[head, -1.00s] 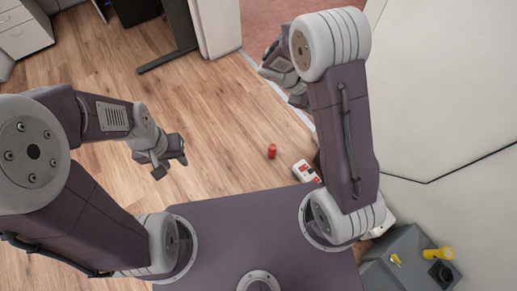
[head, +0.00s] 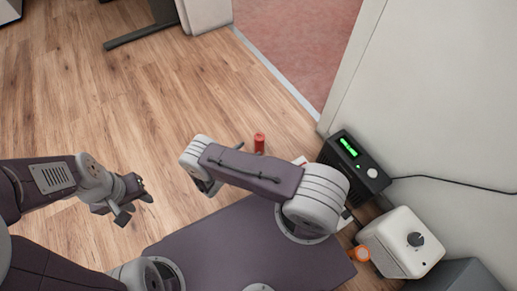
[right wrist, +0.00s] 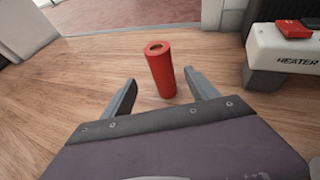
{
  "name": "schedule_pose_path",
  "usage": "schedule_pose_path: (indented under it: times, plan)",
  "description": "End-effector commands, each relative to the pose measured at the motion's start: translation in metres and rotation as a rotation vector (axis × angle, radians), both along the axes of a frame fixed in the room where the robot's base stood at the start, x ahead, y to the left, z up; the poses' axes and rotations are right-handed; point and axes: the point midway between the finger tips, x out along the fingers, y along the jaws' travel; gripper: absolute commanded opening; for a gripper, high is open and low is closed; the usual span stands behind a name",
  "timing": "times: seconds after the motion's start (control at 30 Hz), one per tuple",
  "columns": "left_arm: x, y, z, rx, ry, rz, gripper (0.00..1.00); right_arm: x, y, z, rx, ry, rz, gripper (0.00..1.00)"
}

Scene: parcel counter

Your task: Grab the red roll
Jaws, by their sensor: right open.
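The red roll (head: 259,142) stands upright on the wooden floor, just beyond my right forearm in the head view. In the right wrist view the red roll (right wrist: 161,72) stands ahead of my right gripper (right wrist: 160,78), with one open finger showing on each side. I cannot tell how far its base is between the fingers; nothing is held. In the head view the right gripper (head: 207,187) is partly hidden under its own arm. My left gripper (head: 136,205) is at the left, fingers apart and empty, well away from the roll.
A white heater (right wrist: 283,55) with a red switch is close on the right in the wrist view. A black box with a green display (head: 347,148), a white box with a knob (head: 408,242) and an orange roll (head: 358,253) line the right. Floor at left is clear.

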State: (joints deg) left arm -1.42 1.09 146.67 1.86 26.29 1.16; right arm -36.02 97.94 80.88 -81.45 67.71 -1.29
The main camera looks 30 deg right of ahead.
Motion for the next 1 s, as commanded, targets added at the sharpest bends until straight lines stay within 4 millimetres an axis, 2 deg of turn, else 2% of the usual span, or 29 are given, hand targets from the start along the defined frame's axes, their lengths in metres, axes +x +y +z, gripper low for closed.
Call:
schedule_pose_path:
  times: [0.2,0.4,0.6,0.73,0.97,1.0]
  plan:
    - [0.000,0.000,-0.024,0.000,0.000,0.000,0.36,0.013,-0.026,-0.015,0.000,0.000,-0.005,0.68]
    - [0.000,0.000,-0.027,0.000,0.000,0.000,0.36,0.017,-0.034,-0.015,0.000,-0.001,-0.004,0.68]
    - [0.000,0.000,-0.064,0.000,0.000,0.000,0.36,0.029,-0.062,-0.035,0.001,0.000,-0.007,0.68]
    - [0.000,0.000,-0.070,0.000,0.000,0.000,0.36,0.037,-0.074,-0.036,0.001,-0.001,-0.005,0.68]
    - [0.000,0.000,-0.067,0.000,0.000,0.000,0.36,0.038,-0.075,-0.033,0.001,0.000,-0.003,0.68]
    - [0.000,0.000,-0.067,0.000,0.000,0.000,0.36,0.038,-0.075,-0.033,0.001,0.000,-0.003,0.57]
